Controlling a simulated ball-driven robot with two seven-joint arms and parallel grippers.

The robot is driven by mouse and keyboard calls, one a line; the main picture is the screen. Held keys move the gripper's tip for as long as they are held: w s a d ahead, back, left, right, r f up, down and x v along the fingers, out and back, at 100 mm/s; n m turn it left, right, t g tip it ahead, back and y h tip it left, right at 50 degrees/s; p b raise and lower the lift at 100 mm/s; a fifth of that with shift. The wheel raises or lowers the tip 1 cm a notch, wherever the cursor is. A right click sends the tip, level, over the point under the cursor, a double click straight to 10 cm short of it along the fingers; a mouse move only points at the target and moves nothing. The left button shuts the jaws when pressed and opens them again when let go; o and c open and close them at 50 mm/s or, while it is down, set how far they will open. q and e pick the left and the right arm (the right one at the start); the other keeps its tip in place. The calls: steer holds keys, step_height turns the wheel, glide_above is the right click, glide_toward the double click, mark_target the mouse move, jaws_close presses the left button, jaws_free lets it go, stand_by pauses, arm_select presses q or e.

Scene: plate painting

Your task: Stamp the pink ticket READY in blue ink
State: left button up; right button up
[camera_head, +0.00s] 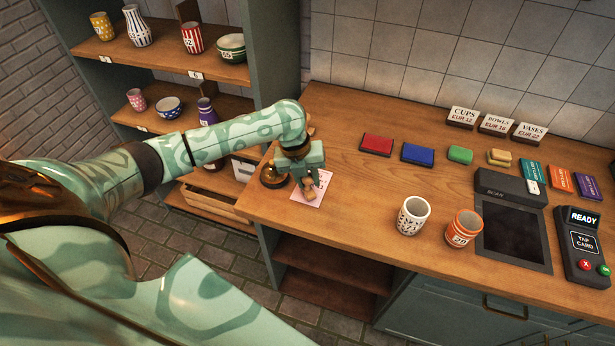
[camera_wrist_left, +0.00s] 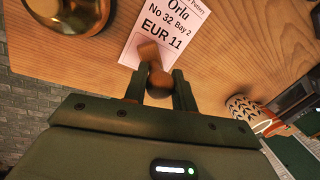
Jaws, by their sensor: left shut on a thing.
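The pink ticket (camera_head: 325,181) lies on the counter's left part; in the left wrist view the ticket (camera_wrist_left: 172,22) reads Orla, No 32, Bay 2, EUR 11. My left gripper (camera_head: 303,180) is over the ticket, shut on a wooden stamp (camera_head: 309,192). The stamp's round wooden handle also shows between the fingers in the left wrist view (camera_wrist_left: 158,82). Its stamping face is hidden, and I cannot tell whether it touches the ticket. No READY mark shows on the visible part. The blue ink pad (camera_head: 417,154) lies to the right, between red and green pads. My right gripper is out of view.
A brass bell (camera_head: 273,176) stands just left of the ticket. The red pad (camera_head: 376,145), green pad (camera_head: 460,155) and a yellowish block (camera_head: 499,158) line the back. A white cup (camera_head: 412,216), orange cup (camera_head: 463,228) and card terminal (camera_head: 582,244) stand right. The middle counter is clear.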

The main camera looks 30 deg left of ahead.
arm_select(q)
steer(key=shift+f, duration=0.45)
stand_by(0.6)
steer(key=shift+s+f, duration=0.1)
steer(key=shift+f, duration=0.05)
stand_by(1.0)
steer(key=p+v, duration=0.2)
steer(key=d+p+v, duration=0.1)
steer(key=p+v, duration=0.1)
steer(key=p, duration=0.1)
steer(key=w+p+v, duration=0.1)
steer(key=p+v, duration=0.1)
steer(key=v, duration=0.1)
steer(key=shift+d+r+p, duration=0.15)
steer(key=shift+r+p, duration=0.15)
steer(key=shift+p, duration=0.1)
steer(key=shift+f, duration=0.1)
steer(key=shift+w, duration=0.1)
stand_by(0.3)
